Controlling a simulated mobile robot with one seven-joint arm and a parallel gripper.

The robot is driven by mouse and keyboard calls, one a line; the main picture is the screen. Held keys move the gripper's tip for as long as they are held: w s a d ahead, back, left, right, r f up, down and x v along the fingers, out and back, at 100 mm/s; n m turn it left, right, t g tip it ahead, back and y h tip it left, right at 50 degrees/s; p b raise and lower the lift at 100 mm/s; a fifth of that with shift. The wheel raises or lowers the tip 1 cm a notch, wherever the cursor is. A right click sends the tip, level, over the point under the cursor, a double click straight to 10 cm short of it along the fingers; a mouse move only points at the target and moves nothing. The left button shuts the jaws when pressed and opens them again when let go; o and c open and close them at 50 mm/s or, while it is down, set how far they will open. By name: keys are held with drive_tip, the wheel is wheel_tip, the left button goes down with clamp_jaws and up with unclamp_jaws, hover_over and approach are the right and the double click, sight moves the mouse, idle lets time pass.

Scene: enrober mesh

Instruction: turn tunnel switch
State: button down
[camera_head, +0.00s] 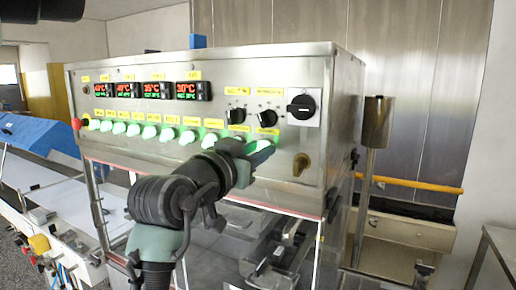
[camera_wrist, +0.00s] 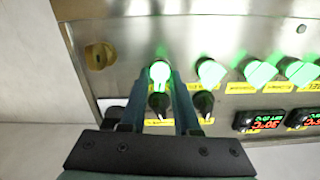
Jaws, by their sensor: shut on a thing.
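The control panel (camera_head: 200,90) carries a lower row of green-lit switches (camera_head: 149,131), each with a yellow label too small to read. My gripper (camera_head: 262,152) is at the rightmost green-lit switch of that row. In the wrist view, where the panel appears upside down, my gripper's two fingers (camera_wrist: 161,75) stand on either side of this green-lit switch (camera_wrist: 160,70) and are shut on it. The neighbouring green switch (camera_wrist: 211,71) stands clear of the fingers. I cannot read which label names the tunnel.
Black knobs (camera_head: 236,116) and a larger black rotary switch (camera_head: 301,107) sit above the row's right end. A brass knob (camera_head: 301,163) is at lower right. Red and green digital displays (camera_head: 157,90) are upper left. A red button (camera_head: 76,124) is at the far left.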

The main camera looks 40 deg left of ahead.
drive_tip(key=shift+n+p, duration=1.1)
drive_tip(key=shift+n, duration=2.5)
drive_tip(key=c, duration=0.9)
unclamp_jaws()
drive_tip(key=b+v, duration=0.5)
drive_tip(key=v, duration=0.8)
